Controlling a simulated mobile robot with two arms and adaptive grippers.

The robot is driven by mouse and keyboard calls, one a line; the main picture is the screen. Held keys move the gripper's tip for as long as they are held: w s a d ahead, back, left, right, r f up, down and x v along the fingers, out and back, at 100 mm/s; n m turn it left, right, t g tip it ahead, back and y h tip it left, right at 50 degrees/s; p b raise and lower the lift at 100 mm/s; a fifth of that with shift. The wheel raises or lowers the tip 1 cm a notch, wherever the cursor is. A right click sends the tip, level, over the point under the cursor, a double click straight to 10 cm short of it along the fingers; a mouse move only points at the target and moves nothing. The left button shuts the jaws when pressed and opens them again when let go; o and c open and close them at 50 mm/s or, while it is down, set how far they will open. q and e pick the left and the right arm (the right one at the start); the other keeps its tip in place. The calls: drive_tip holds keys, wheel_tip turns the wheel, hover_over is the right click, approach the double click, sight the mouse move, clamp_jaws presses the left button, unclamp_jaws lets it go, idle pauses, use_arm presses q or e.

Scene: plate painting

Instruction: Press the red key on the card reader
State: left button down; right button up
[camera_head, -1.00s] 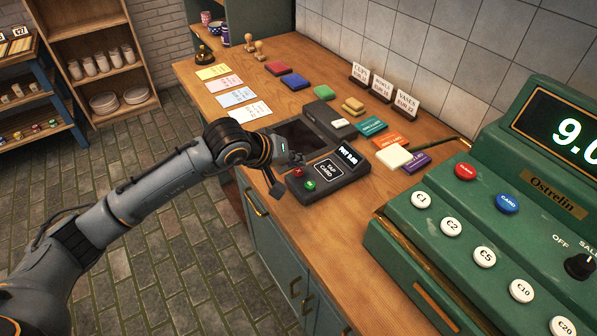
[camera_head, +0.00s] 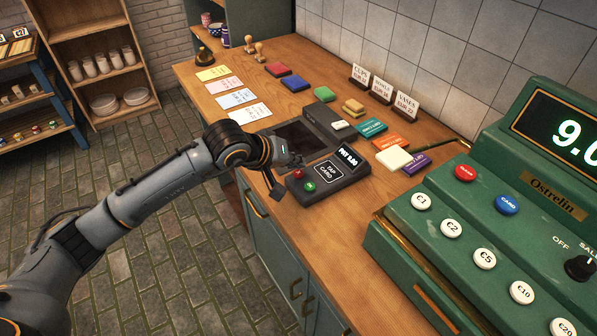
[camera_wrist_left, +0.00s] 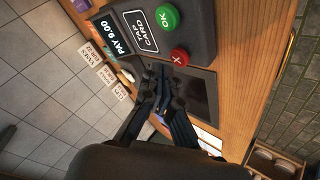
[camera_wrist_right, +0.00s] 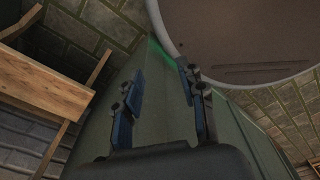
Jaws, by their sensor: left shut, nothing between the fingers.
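The card reader (camera_head: 350,178) is a dark box on the wooden counter, with a lit "PAY 9.00" display and a "TAP CARD" panel. Its red key (camera_head: 298,174) and green key (camera_head: 310,187) sit at its near-left end. In the left wrist view the red key (camera_wrist_left: 179,57) with an X is just up and right of my left fingertips, beside the green OK key (camera_wrist_left: 167,17). My left gripper (camera_wrist_left: 160,72) is shut and empty, close to the reader; I see no clear contact with the red key. My right gripper (camera_wrist_right: 160,69) is open and empty, away from the counter.
A green cash register (camera_head: 440,262) stands right of the reader. A dark flat panel (camera_head: 301,137) lies behind the reader. Coloured cards (camera_head: 371,127), ink pads (camera_head: 295,82) and price signs (camera_head: 381,88) are farther back. The counter's front strip (camera_head: 330,235) is clear.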

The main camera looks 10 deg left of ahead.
sight(296, 175)
use_arm(q)
drive_tip(key=shift+f+b, duration=0.4)
drive_tip(key=shift+b, duration=0.4)
drive_tip(key=shift+f+b, duration=0.5)
drive_tip(key=shift+b, duration=0.15)
idle(0.6)
idle(0.4)
drive_tip(key=shift+r, duration=0.9)
drive_tip(key=shift+r+p, duration=1.1)
drive_tip(key=shift+r, duration=1.45)
